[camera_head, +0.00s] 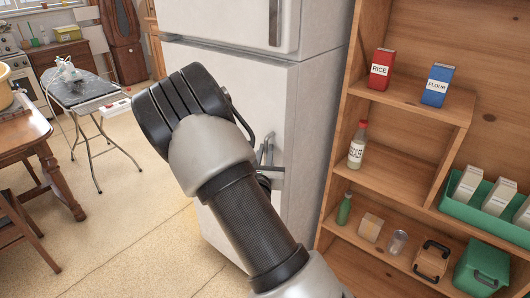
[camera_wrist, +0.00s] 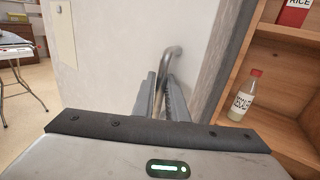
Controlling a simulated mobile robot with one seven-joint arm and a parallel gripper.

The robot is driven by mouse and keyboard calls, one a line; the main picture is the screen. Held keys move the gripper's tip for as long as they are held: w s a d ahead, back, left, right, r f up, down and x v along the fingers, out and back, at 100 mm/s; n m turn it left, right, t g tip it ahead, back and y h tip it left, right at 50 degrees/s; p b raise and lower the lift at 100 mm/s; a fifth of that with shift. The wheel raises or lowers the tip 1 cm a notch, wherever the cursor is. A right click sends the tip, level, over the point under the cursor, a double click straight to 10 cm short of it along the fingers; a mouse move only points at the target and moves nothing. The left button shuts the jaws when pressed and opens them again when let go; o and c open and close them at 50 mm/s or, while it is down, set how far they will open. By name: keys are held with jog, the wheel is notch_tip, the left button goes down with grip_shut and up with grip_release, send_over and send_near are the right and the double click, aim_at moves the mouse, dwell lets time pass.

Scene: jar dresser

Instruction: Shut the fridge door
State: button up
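The white fridge (camera_head: 240,70) stands at the centre of the head view, with an upper door (camera_head: 235,18) and a taller lower door (camera_head: 215,72). The lower door looks close to flush with the body; whether a gap is left cannot be told. My arm hides much of it. My gripper (camera_head: 268,152) is at the door's right side. In the wrist view its two fingers (camera_wrist: 162,92) lie closely on either side of the metal door handle (camera_wrist: 170,58) and appear shut on it. The handle's lower part is hidden behind my gripper.
A wooden shelf (camera_head: 398,92) stands close on the right, holding a rice box (camera_head: 380,69), a flour box (camera_head: 436,85), a bottle (camera_head: 357,146) and containers. To the left are an ironing board (camera_head: 85,90), a wooden table (camera_head: 22,132) and free floor (camera_head: 130,215).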

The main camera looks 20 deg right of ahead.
jog(key=shift+d+r+h, duration=0.3)
jog(key=shift+d+r, duration=0.05)
jog(key=shift+d, duration=0.15)
jog(key=p+v, duration=0.6)
jog(key=v, duration=1.2)
jog(key=shift+a+f, duration=0.15)
jog(key=shift+w, duration=0.2)
